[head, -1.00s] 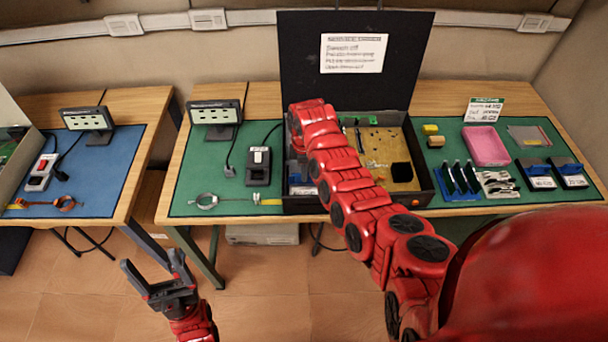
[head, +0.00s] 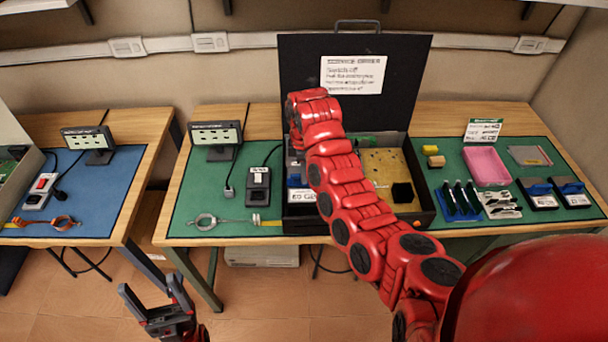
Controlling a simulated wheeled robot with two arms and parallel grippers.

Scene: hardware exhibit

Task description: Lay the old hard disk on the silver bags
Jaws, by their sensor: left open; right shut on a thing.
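My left gripper (head: 152,288) is open and empty, low at the left, in front of the tables. My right arm reaches over the open black case (head: 427,205) on the green-matted table and bends down at its left part. Its fingers and whatever they hold are hidden behind the arm. A small part with white and blue (head: 301,195) shows beside the arm at the case's left front; I cannot tell what it is. I cannot make out the old hard disk or the silver bags for certain.
On the green mat right of the case are a pink tray (head: 487,166), a blue rack (head: 458,211) and two black-and-blue blocks. Left of the case are a black switch box (head: 258,186) and a display (head: 216,138). A blue-matted table (head: 92,190) stands further left.

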